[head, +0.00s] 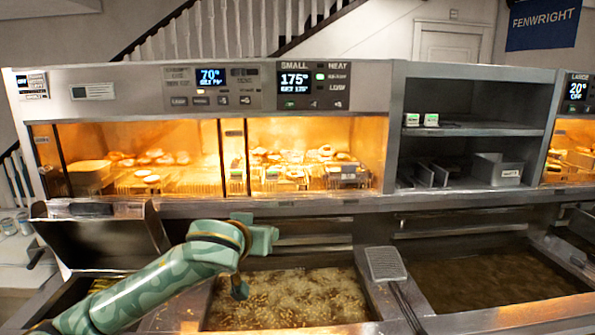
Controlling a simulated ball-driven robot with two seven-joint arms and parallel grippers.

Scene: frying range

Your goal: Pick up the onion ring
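I cannot pick out an onion ring for certain. Small pale and brown fried pieces (155,158) lie in the lit left bay of the warming cabinet, and more pieces (325,151) lie in its middle bay, too small to identify. A fryer vat (290,297) below holds bubbling golden oil. My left arm, green and camouflage-patterned, reaches in from the lower left. Its wrist end is over the left edge of this vat, in front of and below the cabinet. The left gripper's fingers cannot be made out. My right gripper is out of view.
A second vat (490,283) with darker, still oil lies to the right. A grey rectangular tool with a long handle (385,264) rests between the vats. Dark shelves (472,130) hold small boxes and trays.

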